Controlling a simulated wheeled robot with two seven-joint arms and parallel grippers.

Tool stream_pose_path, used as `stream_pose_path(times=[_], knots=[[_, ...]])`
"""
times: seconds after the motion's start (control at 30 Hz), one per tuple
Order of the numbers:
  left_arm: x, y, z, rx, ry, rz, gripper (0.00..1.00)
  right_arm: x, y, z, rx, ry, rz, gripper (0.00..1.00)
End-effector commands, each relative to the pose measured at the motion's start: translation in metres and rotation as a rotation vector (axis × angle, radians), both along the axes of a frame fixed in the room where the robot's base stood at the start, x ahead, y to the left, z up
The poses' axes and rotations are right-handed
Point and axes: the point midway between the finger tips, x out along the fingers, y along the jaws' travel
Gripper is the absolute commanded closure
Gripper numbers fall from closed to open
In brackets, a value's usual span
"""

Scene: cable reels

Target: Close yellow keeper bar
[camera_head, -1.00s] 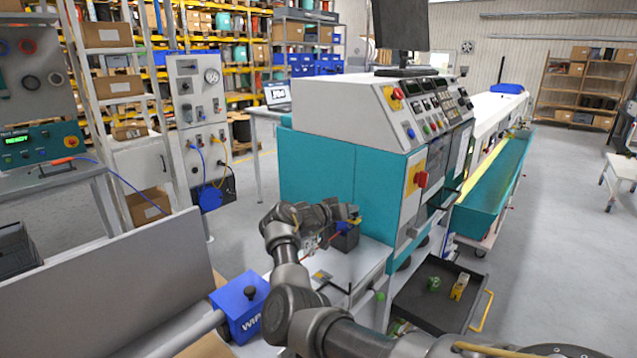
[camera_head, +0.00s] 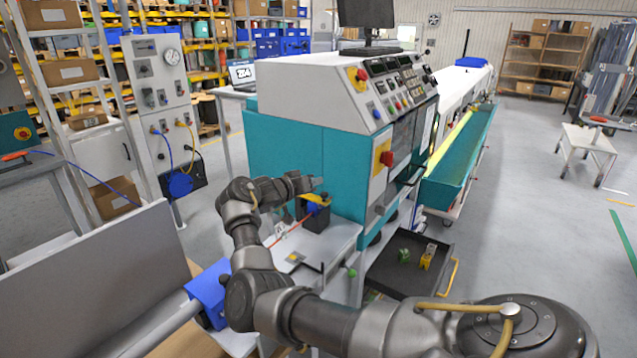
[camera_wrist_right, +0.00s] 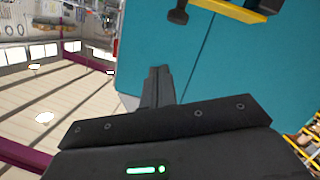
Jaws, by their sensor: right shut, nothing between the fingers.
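The yellow keeper bar (camera_head: 317,199) shows as a small yellow strip on top of a dark block (camera_head: 316,218) with a blue part, on the light bench beside the teal machine. In the right wrist view, a yellow bar (camera_wrist_right: 236,9) with a black knob crosses the top right corner. My right gripper (camera_head: 319,182) is just above the block, apart from the bar. In the right wrist view its fingers (camera_wrist_right: 159,72) are together and empty, pointing at the teal panel. How far the bar is swung is too small to tell. My left gripper is out of view.
The teal machine (camera_head: 285,150) stands close behind my right gripper. A thin red line (camera_head: 288,232) runs beside the block. A black tray (camera_head: 412,268) with small green and yellow items is to the right. A blue box (camera_head: 210,292) sits at the lower left.

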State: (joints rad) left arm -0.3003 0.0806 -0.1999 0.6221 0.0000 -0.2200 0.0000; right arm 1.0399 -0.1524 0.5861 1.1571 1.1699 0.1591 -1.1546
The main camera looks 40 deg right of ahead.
Motion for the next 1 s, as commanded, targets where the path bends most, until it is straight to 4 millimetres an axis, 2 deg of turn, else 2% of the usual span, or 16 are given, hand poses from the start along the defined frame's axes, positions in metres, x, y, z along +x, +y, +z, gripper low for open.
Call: stream_pose_path(times=[0.03,0.2,0.4,1.0], knots=[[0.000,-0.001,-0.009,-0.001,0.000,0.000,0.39,-0.001,0.011,-0.002,-0.002,-0.006,0.001,1.00],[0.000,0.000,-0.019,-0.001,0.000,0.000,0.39,-0.007,0.041,0.007,-0.001,-0.005,0.000,1.00],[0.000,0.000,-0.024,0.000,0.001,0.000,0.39,-0.011,0.060,0.014,-0.001,-0.003,-0.001,1.00],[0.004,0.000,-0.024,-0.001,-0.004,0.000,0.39,-0.013,0.062,0.016,-0.002,-0.001,-0.004,1.00]])
